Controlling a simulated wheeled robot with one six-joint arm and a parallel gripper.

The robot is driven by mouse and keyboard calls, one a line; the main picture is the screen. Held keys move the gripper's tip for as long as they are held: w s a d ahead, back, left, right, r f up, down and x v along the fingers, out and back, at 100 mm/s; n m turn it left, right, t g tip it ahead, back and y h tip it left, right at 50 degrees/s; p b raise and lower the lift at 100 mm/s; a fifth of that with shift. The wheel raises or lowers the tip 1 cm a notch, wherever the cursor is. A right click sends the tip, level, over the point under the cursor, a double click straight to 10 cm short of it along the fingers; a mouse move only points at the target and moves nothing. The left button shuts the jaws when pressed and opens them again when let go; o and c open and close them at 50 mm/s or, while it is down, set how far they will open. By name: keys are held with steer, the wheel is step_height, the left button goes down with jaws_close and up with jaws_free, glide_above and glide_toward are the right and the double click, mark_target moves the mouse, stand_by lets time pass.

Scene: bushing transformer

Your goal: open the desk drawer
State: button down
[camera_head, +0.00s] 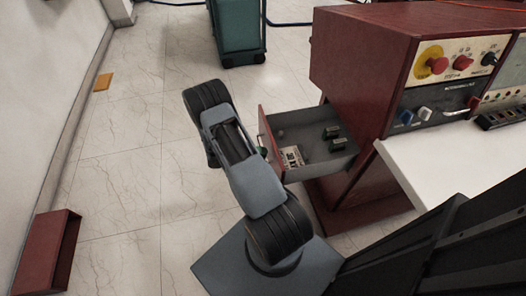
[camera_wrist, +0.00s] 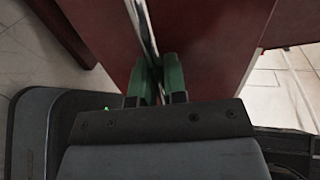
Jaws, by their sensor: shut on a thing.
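The desk drawer (camera_head: 290,123) stands pulled out to the left from the red desk cabinet (camera_head: 350,62), its grey inside open to view. Small green parts (camera_head: 332,132) and a white-and-red item (camera_head: 292,156) lie in it. In the wrist view, my gripper (camera_wrist: 159,72) has its green fingers shut on the drawer's thin metal handle (camera_wrist: 146,38), against the dark red drawer front (camera_wrist: 195,38). In the head view, my arm hides most of the gripper and handle.
A white tabletop (camera_head: 450,155) lies right of the drawer, below a control panel with knobs (camera_head: 437,65). A green wheeled case (camera_head: 238,30) stands at the back. A red box (camera_head: 45,250) sits by the left wall.

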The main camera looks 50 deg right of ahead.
steer(key=shift+w+a, duration=0.1)
steer(key=shift+a, duration=0.1)
steer(key=c, duration=1.2)
jaws_free()
steer(key=p+v, duration=0.1)
steer(key=v, duration=1.3)
steer(key=shift+d+p, duration=0.1)
steer(key=shift+p, duration=0.25)
